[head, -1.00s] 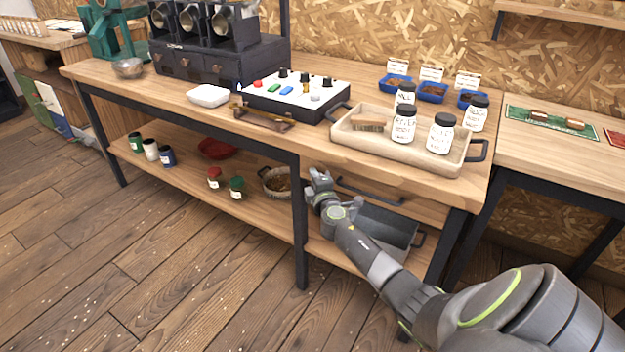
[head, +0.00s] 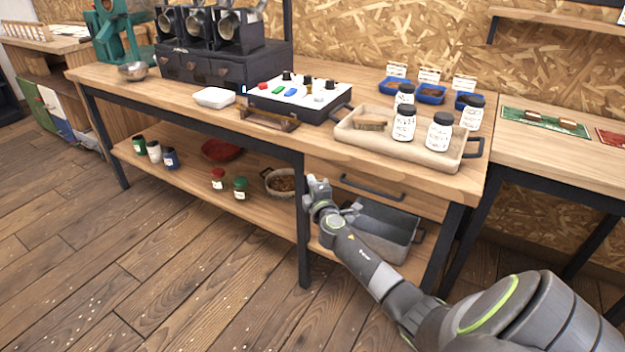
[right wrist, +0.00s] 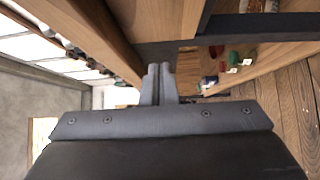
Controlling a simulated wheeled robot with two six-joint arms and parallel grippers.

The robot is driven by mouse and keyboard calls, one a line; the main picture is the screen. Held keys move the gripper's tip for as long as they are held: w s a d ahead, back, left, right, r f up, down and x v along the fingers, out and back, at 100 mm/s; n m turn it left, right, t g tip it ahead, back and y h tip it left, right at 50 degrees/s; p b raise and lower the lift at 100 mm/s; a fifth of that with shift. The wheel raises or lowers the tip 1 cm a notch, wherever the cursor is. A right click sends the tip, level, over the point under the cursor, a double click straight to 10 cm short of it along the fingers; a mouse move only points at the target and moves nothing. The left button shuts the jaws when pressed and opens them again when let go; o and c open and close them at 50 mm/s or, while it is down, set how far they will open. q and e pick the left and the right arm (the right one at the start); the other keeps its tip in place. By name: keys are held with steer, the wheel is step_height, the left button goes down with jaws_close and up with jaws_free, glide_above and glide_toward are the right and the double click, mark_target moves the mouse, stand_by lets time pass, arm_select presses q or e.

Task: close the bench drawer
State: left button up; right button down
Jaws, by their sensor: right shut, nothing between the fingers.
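The bench drawer (head: 420,202) is a wooden front with a dark bar handle (head: 372,188), under the right part of the bench top (head: 330,138). Its front looks flush or nearly flush with the bench frame; a small gap is too fine to tell. My right gripper (head: 318,186) is shut and empty, near the dark bench leg at the left end of the drawer front, left of the handle. In the right wrist view the fingers (right wrist: 159,82) are together with nothing between them. I cannot tell whether they touch the bench. My left gripper is out of view.
A grey metal bin (head: 388,245) stands on the lower shelf (head: 200,189) under the drawer. A basket (head: 279,183) and several small jars stand left of the leg. A tray (head: 427,156) with jars sits on the bench top. The floor in front is clear.

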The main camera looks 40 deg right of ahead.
arm_select(q)
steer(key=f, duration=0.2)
steer(key=p, duration=0.1)
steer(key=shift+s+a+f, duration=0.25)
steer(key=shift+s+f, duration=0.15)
arm_select(e)
steer(key=v, duration=0.8)
steer(key=shift+f, duration=0.3)
